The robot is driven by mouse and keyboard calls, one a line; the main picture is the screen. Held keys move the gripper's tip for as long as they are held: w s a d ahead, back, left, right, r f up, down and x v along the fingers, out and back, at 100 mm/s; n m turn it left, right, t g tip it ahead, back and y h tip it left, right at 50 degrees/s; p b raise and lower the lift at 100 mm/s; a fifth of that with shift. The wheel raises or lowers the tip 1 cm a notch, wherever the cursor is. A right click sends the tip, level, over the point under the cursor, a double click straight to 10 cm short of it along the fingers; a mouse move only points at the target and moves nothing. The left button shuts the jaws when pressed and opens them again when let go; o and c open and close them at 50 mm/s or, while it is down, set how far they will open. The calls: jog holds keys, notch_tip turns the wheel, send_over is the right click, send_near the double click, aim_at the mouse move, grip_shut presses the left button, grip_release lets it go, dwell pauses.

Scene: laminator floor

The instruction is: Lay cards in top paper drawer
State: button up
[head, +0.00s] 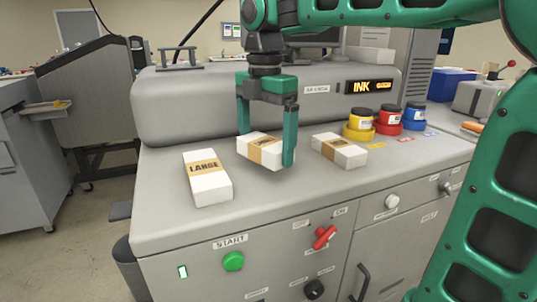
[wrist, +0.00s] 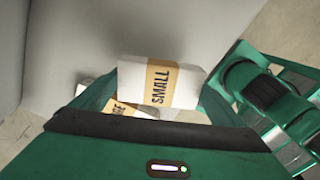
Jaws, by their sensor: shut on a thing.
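My gripper (head: 266,149) is shut on a white pack with a tan band (head: 258,145) over the grey machine top (head: 290,190). The wrist view shows this pack (wrist: 187,88) between the fingers, and its band reads SMALL. It looks slightly raised, with a shadow under it. A longer white pack marked LARGE (head: 208,180) lies to its left, partly hidden in the wrist view behind the held pack. A third banded white pack (head: 340,150) lies to the right, its word unreadable. I cannot make out which front panel is the top paper drawer.
Yellow, red and blue ink pots (head: 388,118) stand at the back right of the machine top. A raised grey housing (head: 220,105) runs behind the packs. The front face has a green START button (head: 233,261) and a red switch (head: 324,237). The near edge of the top is clear.

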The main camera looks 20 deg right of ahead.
jog(key=s+a+r, duration=0.5)
jog(key=a+r, duration=0.1)
jog(key=a, duration=0.2)
dwell(0.4)
jog(key=shift+a, duration=0.1)
jog(key=shift+s, duration=0.1)
